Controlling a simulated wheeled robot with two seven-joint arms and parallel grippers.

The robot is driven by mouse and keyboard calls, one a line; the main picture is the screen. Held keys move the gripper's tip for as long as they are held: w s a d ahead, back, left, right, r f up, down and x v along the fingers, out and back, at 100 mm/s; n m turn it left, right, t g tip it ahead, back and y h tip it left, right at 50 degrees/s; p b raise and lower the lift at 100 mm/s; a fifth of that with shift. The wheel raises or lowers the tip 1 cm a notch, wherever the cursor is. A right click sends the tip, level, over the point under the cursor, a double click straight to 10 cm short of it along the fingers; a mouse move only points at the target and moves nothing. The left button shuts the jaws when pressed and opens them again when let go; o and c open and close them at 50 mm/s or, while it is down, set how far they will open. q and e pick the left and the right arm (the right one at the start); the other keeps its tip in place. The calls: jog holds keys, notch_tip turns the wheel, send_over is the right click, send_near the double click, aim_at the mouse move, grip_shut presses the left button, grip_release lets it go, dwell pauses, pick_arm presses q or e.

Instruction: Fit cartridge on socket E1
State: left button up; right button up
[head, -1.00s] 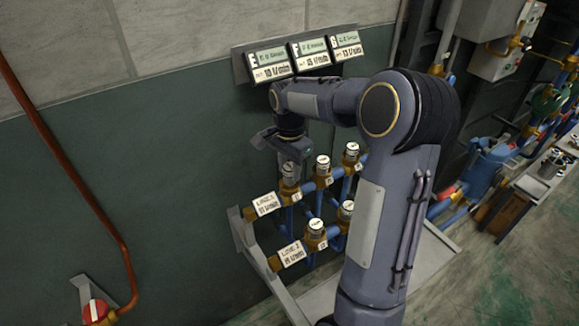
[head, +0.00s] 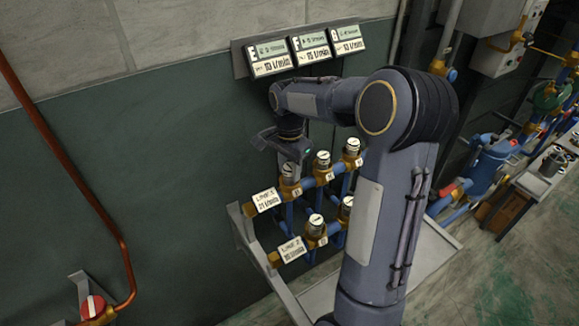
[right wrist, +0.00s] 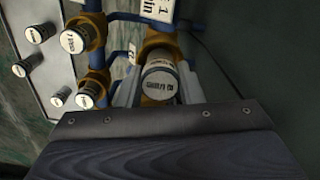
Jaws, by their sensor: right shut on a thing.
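My right gripper (head: 289,170) is at the left end of the upper pipe row in the head view. Its fingers (right wrist: 158,90) are shut on the sides of a grey cartridge with a pale printed top (right wrist: 160,83). The cartridge also shows in the head view (head: 288,171). It stands upright at a brass socket (right wrist: 160,44) beside the white line 1 tag (head: 266,200). The fingers and cartridge hide much of the joint, so I cannot tell how fully it is seated. My left gripper is out of view.
Other capped cartridges (head: 322,159) (head: 352,146) stand along the upper row, with more on the lower row (head: 315,222). Three display plates (head: 312,50) are on the wall above. A metal frame (head: 245,235) borders the pipes. A red-knobbed valve (head: 93,306) is at lower left.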

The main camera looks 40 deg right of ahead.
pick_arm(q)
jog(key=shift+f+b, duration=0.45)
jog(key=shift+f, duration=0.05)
pick_arm(e)
jog(key=shift+f, duration=0.7)
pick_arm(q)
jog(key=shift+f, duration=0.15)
pick_arm(e)
jog(key=shift+f, duration=0.15)
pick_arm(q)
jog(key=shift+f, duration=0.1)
pick_arm(e)
jog(key=o, duration=1.1)
jog(key=shift+f, duration=0.1)
